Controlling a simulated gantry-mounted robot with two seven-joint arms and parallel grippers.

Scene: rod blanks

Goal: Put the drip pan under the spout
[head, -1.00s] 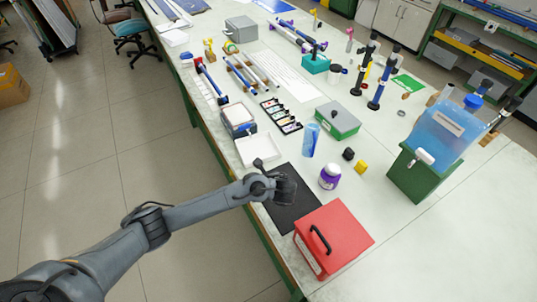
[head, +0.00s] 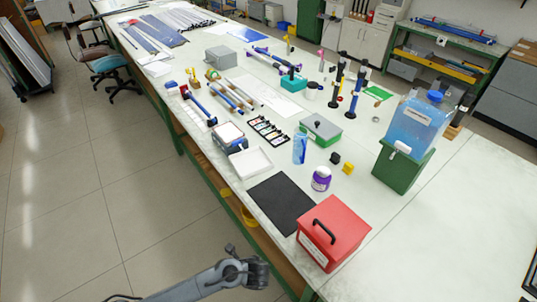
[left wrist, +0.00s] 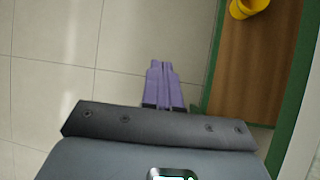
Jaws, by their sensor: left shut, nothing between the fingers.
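A shallow white tray (head: 252,163), which looks like the drip pan, lies near the table's left edge, beside the black mat. A blue liquid container (head: 415,125) stands on a green stand (head: 401,172) at the right, with a white spout (head: 400,149) on its front. My left gripper (head: 257,273) is low at the bottom of the head view, outside the table's edge and apart from the tray; its fingertips do not show clearly there. In the left wrist view its purple fingers (left wrist: 162,83) are shut and empty above the floor. My right gripper is not in view.
A yellow bucket (left wrist: 246,8) sits on the wooden lower shelf. The table's front right is clear.

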